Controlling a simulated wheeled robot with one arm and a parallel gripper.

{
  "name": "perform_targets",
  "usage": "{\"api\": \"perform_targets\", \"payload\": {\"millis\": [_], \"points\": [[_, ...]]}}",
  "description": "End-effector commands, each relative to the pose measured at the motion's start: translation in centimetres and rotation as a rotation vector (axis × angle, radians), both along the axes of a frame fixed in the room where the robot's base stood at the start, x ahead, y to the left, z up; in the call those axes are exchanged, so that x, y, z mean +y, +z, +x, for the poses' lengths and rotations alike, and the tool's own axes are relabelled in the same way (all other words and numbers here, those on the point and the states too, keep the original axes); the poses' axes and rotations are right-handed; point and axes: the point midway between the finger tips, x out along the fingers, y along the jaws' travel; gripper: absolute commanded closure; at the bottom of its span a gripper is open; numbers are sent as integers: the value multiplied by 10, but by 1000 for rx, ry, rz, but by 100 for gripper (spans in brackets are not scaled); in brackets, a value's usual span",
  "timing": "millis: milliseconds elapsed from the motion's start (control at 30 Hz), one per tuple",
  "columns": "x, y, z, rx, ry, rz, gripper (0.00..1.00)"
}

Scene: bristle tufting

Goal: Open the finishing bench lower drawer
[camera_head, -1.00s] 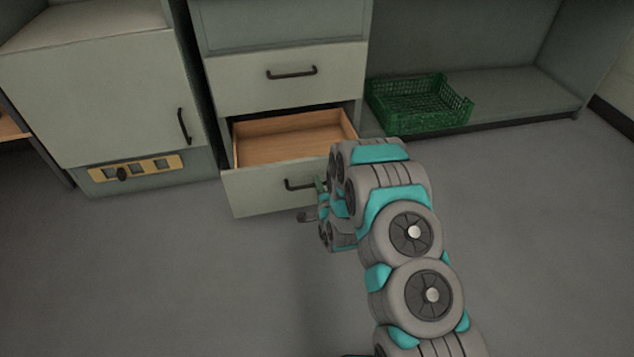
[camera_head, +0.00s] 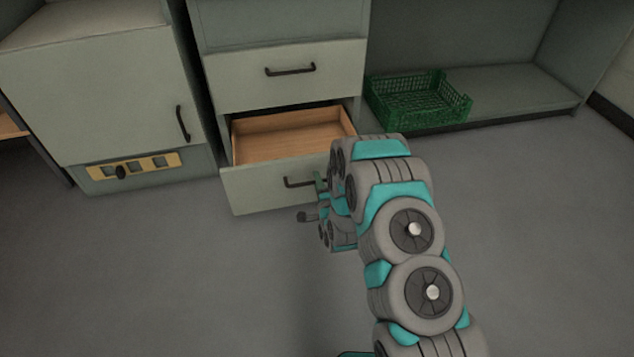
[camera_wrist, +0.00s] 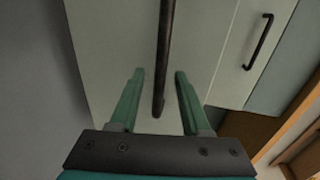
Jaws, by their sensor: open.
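The lower drawer (camera_head: 255,190) of the finishing bench stands pulled out, and its empty wooden inside (camera_head: 290,138) shows in the head view. Its dark bar handle (camera_head: 300,182) is on the front face, partly hidden by my arm. My gripper (camera_head: 318,196) is at the right end of this handle. In the wrist view my gripper (camera_wrist: 157,100) is open, with its two green fingers on either side of the dark handle (camera_wrist: 163,60) and a gap visible on both sides. Contact with the handle is not visible.
The drawer above (camera_head: 285,78) is shut and has its own handle. A cabinet with a closed door (camera_head: 95,95) stands at the left. A green crate (camera_head: 420,100) sits on the low shelf at the right. The floor in front is clear.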

Motion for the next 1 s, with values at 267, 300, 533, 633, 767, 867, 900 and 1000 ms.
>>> {"api": "perform_targets", "payload": {"millis": [267,300,533,633,767,867,900,1000], "points": [[-11,7,-37,5,-1,0,53],[-12,7,-42,7,-1,0,53],[-18,12,-62,5,0,0,53],[-18,12,-63,4,0,0,53],[-18,12,-63,3,0,-1,53],[-18,12,-63,3,0,-1,53],[-18,12,-63,3,0,-1,53],[-18,12,-63,3,0,-1,53]]}}
